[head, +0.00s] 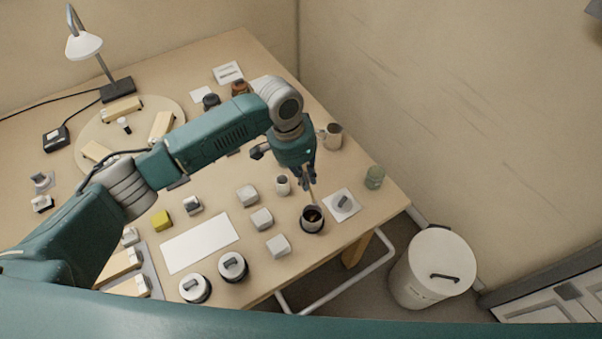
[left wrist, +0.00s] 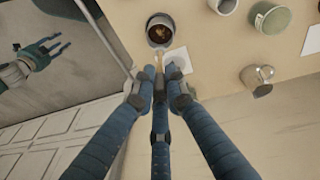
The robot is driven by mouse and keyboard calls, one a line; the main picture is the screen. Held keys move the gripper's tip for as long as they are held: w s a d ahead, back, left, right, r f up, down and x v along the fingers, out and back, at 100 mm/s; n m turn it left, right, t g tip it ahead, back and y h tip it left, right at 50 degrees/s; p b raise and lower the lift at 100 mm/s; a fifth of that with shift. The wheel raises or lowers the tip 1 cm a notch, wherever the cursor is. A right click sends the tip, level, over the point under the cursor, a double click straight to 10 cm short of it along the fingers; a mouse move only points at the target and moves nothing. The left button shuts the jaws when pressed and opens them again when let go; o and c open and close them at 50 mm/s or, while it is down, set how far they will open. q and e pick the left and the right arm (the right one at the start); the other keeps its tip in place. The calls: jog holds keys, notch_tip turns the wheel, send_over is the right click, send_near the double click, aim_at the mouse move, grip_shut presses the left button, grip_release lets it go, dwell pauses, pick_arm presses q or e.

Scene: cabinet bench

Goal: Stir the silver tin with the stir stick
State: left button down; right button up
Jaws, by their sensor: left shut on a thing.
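The silver tin (head: 312,226) stands upright on a dark round base near the table's right front edge, with brown contents inside. It also shows at the top of the left wrist view (left wrist: 150,36). My left gripper (head: 308,178) is above the tin, its fingers (left wrist: 159,76) shut on the stir stick (head: 315,198). The pale stick (left wrist: 159,58) points down toward the tin's mouth. I cannot tell whether its tip is inside. My right gripper (left wrist: 56,48) shows only in the left wrist view, away from the table, its fingers spread and empty.
A white card (head: 344,210) with a grey item lies right of the tin. A green jar (head: 374,177), a metal mug (head: 333,136) and a small white cup (head: 282,186) stand nearby. Pale blocks (head: 278,246) lie left of the tin. A white bin (head: 432,268) stands beyond the table edge.

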pick_arm(q)
jog(key=shift+a+f+b, duration=0.2)
jog(key=shift+f+b, duration=0.4)
jog(key=shift+f, duration=0.15)
notch_tip(320, 180, down, 9)
jog(key=b, duration=0.5)
jog(key=shift+s+d, duration=0.15)
jog(key=shift+d, duration=0.1)
pick_arm(e)
notch_tip(320, 180, down, 7)
jog(key=shift+s+r, duration=0.15)
jog(key=shift+s, duration=0.15)
pick_arm(q)
jog(key=shift+a+r, duration=0.1)
